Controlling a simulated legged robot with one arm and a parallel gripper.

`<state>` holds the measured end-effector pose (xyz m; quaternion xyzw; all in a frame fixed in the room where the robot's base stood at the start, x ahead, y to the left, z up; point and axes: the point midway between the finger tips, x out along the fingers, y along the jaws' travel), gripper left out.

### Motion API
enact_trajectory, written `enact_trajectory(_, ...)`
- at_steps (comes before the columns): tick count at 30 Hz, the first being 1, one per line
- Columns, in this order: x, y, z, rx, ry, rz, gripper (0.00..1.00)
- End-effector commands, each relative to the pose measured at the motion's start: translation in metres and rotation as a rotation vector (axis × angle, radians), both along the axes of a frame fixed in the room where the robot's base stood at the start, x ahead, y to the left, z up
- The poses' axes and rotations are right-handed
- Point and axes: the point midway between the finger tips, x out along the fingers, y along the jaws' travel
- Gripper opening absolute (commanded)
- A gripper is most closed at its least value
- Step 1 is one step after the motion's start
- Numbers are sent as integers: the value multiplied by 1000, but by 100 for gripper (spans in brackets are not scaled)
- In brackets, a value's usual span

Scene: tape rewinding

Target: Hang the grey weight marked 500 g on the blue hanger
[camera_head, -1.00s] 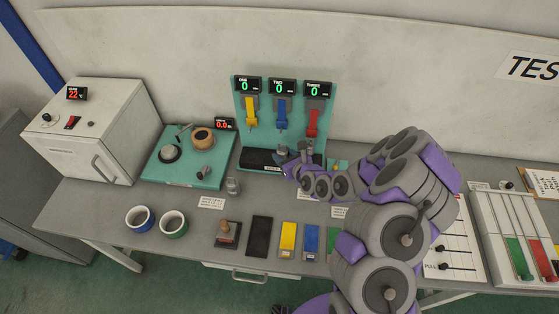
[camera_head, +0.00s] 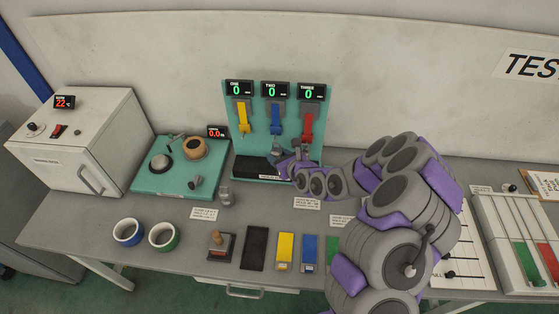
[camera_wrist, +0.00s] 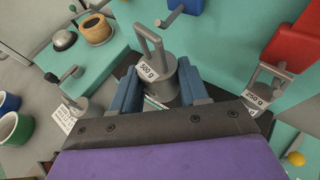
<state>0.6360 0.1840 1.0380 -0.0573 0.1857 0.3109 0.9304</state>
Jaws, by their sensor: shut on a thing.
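The grey weight marked 500 g (camera_wrist: 158,78) is between the two blue fingers of my gripper (camera_wrist: 160,92) in the wrist view, with its handle loop standing up and its label facing the camera. My gripper is shut on it. In the head view my gripper (camera_head: 277,155) is in front of the teal stand, below the blue hanger (camera_head: 276,121). The blue hanger shows in the wrist view (camera_wrist: 190,5) only as a blue edge at the top with a grey hook below it. The weight's handle appears apart from that hook.
Yellow (camera_head: 242,115) and red (camera_head: 307,124) hangers flank the blue one. Another grey weight (camera_head: 225,196) stands on the bench left of my gripper. A teal tape rig (camera_head: 160,184) is farther left.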

Motion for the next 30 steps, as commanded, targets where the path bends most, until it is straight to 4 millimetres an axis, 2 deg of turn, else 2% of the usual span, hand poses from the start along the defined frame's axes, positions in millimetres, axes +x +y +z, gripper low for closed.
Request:
enact_trajectory(5, 6, 3, -1, -1, -6, 1, 0)
enact_trajectory(15, 17, -8, 1, 6, -8, -2, 0)
enact_trajectory(30, 35, -2, -3, 1, -5, 0, 0)
